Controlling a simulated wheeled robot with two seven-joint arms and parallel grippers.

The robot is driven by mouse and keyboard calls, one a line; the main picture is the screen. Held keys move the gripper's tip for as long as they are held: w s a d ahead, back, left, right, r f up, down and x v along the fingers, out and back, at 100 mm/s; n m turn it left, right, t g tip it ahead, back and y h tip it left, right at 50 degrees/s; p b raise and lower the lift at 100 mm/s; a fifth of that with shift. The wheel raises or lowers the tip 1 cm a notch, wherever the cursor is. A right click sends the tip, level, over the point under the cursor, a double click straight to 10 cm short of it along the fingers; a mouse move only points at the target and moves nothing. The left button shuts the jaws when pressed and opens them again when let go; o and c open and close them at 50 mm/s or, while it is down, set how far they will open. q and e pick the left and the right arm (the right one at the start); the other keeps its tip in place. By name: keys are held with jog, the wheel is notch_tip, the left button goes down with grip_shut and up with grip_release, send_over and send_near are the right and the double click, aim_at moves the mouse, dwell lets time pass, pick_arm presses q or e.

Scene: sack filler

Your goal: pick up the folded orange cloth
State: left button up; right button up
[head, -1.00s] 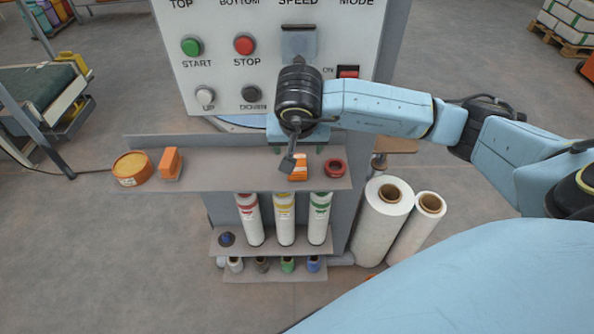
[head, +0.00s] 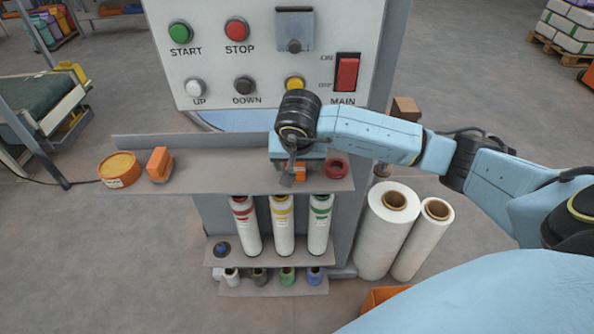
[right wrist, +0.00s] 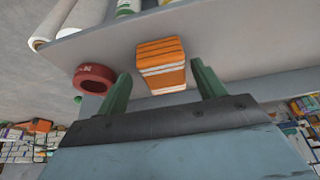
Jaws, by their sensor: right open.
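The folded orange cloth (head: 299,174) lies on the grey shelf below the control panel, partly hidden by my right gripper in the head view. In the right wrist view the cloth (right wrist: 162,62) shows as a small orange block with pale stripes. My right gripper (head: 296,168) is open above the shelf at the cloth. In the wrist view its two green fingers (right wrist: 162,76) stand on either side of the cloth's near end, with a gap on each side. Whether they reach down around it I cannot tell. My left gripper is not in view.
A dark red ring (head: 336,168) lies close beside the cloth and near one finger. The panel (head: 260,60) rises behind. The shelf's middle is clear.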

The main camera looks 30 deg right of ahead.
aim_at(295, 169)
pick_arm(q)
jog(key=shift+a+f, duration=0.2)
pick_arm(e)
jog(key=shift+a, duration=0.15)
jog(key=shift+c, duration=0.3)
jog(key=shift+f, duration=0.15)
jog(key=c, duration=1)
